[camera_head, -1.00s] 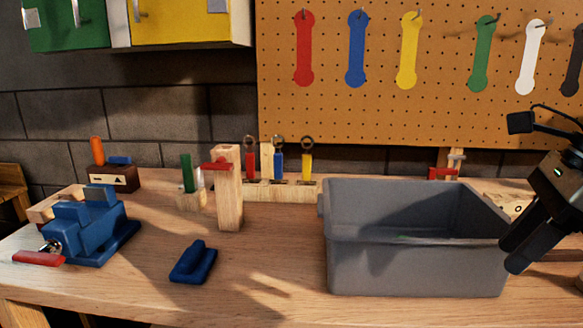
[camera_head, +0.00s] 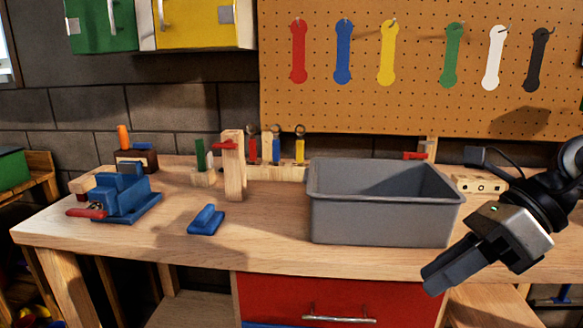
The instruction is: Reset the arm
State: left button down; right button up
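My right gripper (camera_head: 437,280) is at the lower right, in front of the workbench's front edge and right of the grey bin. Its dark fingers point down and to the left. They overlap in this view, so whether they are open or shut does not show clearly, and I see nothing held between them. My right arm (camera_head: 562,190) comes in from the right edge. My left arm and gripper are not in view.
The grey bin (camera_head: 380,222) stands on the workbench (camera_head: 275,250). A blue vise (camera_head: 122,194), a small blue block (camera_head: 206,220) and a wooden post (camera_head: 233,165) stand left of it. A red drawer (camera_head: 290,297) is below. A pegboard (camera_head: 420,110) hangs behind.

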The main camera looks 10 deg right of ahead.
jog(key=w+a+f+m+t+y+p, duration=0.1)
jog(key=w+a+m+t+y, duration=0.2)
jog(key=a+m+y, duration=0.65)
jog(key=w+f+m+t+h, duration=0.4)
jog(key=f+m+t, duration=0.2)
jog(key=m+t, duration=0.6)
jog(key=s+a+f+m+g+h+p, duration=0.1)
jog(key=s+f+m+g+h, duration=0.2)
jog(key=f+m, duration=0.8)
jog(key=s+f+m+g+h, duration=0.3)
jog(key=s+f+m+h, duration=0.5)
jog(key=f+m, duration=0.3)
jog(key=shift+s+a+f+g+p, duration=0.3)
jog(key=shift+s+a+f+p, duration=0.1)
jog(key=shift+f, duration=0.35)
